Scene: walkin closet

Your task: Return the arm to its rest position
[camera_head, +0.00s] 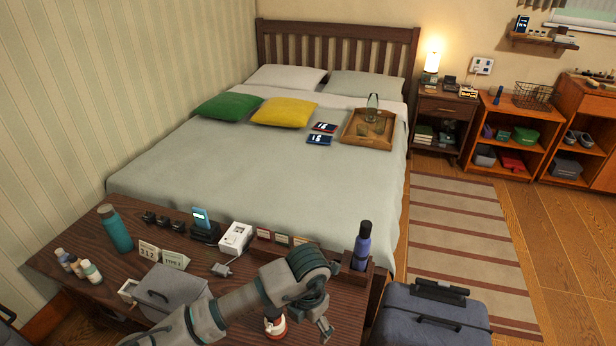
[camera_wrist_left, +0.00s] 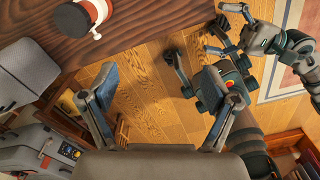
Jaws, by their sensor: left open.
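My left arm reaches in from the bottom of the head view over the front of the dark wooden desk (camera_head: 60,262). My left gripper (camera_head: 322,322) is at the desk's right front part, partly hidden by its own wrist. In the left wrist view, its two fingers (camera_wrist_left: 160,82) are wide apart with nothing between them. Wooden floor shows beyond the fingers. A white and red item (camera_head: 275,326) stands on the desk beside the gripper, apart from it.
A teal bottle (camera_head: 115,229), a grey box (camera_head: 172,290), a white box (camera_head: 236,238) and a blue bottle in a holder (camera_head: 362,246) stand on the desk. A suitcase (camera_head: 432,318) is to the right. The bed (camera_head: 260,175) lies behind; striped rug (camera_head: 465,240) is clear.

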